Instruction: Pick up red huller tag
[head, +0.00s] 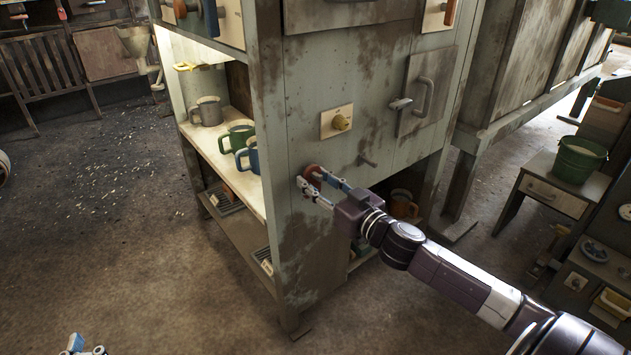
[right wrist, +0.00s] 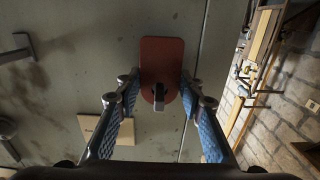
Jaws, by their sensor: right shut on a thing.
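The red huller tag (head: 314,172) is against the grey-green side panel of the cabinet, by a hook. In the right wrist view the tag (right wrist: 161,58) is a red rounded plate hanging upright, with a dark hole and a small grey peg at its lower part. My right gripper (head: 322,188) is at the tag, with its blue-padded fingers (right wrist: 160,92) on either side of its lower edge, shut on it. My left gripper (head: 84,347) only just shows at the bottom left edge, away from the cabinet; its jaws are mostly cut off.
The cabinet panel (head: 300,245) is close to my right gripper. Its open shelf holds a grey mug (head: 207,111), a green mug (head: 237,137) and a blue mug (head: 250,157). A green bucket (head: 580,158) stands at right.

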